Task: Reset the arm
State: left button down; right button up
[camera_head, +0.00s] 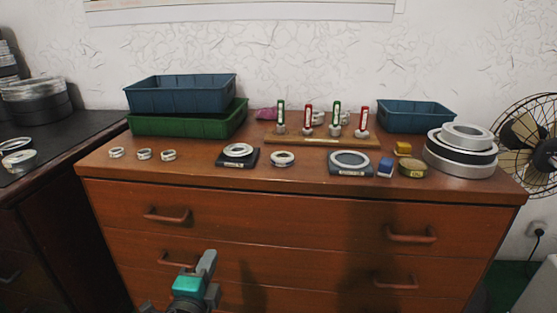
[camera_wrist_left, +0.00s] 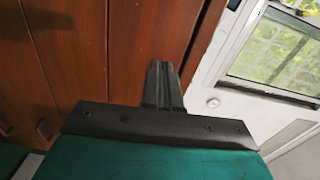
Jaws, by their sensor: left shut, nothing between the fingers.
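My left gripper (camera_head: 207,264) shows at the bottom of the head view, in front of the drawers of the wooden dresser (camera_head: 300,225) and below its top. In the left wrist view its fingers (camera_wrist_left: 161,75) are together with nothing between them. The dresser's reddish-brown front stands beyond them on the left of that view. My right gripper is not in either view.
The dresser top carries small rings (camera_head: 168,155), two dark plates with rings (camera_head: 351,171), a wooden rack (camera_head: 322,139), a green bin (camera_head: 190,123), blue bins (camera_head: 181,94) and stacked large rings (camera_head: 459,165). A fan (camera_head: 527,143) stands at the right. Drawer handles (camera_head: 411,238) stick out.

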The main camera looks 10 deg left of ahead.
pick_arm(q)
jog(key=s+d+f+n+g+h, duration=0.2)
jog(key=s+d+f+n+g, duration=0.15)
jog(key=s+n, duration=0.4)
jog(key=s+d+f+n+g+h, duration=0.1)
jog(key=s+d+f+n+g, duration=0.15)
jog(key=s+f+n, duration=0.4)
jog(key=s+a+r+p, duration=0.1)
jog(key=s+r+p, duration=0.1)
jog(key=r+p, duration=0.5)
jog(key=s+a+r+g+y+p, duration=0.1)
jog(key=s+a+r+p, duration=0.1)
jog(key=r+p, duration=0.5)
jog(key=shift+s+a+n+p, duration=0.2)
jog(key=shift+s+n+p, duration=0.35)
jog(key=shift+p, duration=1.85)
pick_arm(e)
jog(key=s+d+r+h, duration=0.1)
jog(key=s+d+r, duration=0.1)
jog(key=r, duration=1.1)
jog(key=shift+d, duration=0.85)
pick_arm(q)
jog(key=shift+s, duration=0.15)
